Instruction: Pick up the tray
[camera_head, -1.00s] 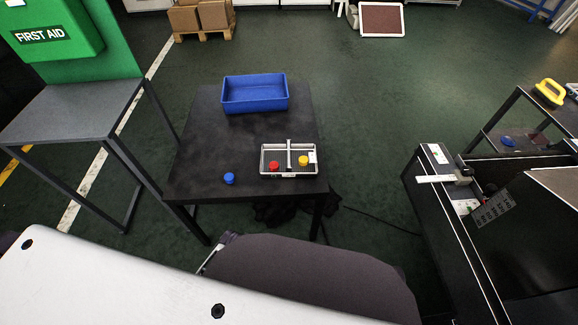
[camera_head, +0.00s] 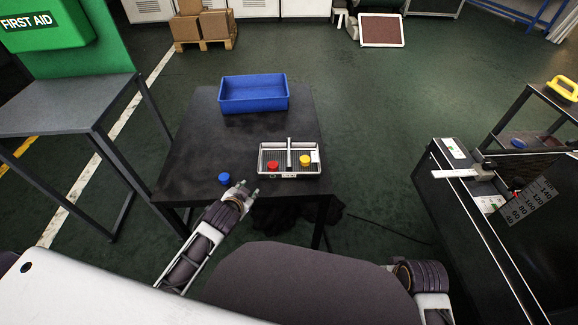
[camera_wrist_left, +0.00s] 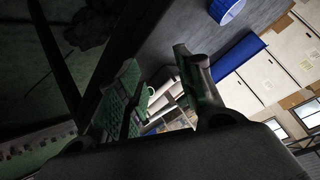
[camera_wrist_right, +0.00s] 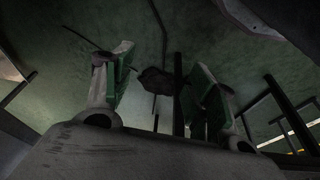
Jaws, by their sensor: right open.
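The tray (camera_head: 289,156) is a light-framed, two-part tray with a raised middle bar. It lies on the dark table, near the front right corner. A red round piece (camera_head: 272,167) is in its left part and a yellow one (camera_head: 304,160) in its right part. My left gripper (camera_head: 248,188) is open and empty at the table's front edge, left of and in front of the tray, apart from it. Its spread fingers show in the left wrist view (camera_wrist_left: 158,95). My right gripper (camera_wrist_right: 160,85) is open and empty in the right wrist view, facing the floor and table legs.
A blue round piece (camera_head: 224,179) lies on the table just left of my left gripper. A blue bin (camera_head: 254,107) stands at the table's back. A dark machine (camera_head: 470,200) stands at the right, a green first aid stand (camera_head: 60,100) at the left. Floor lies between.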

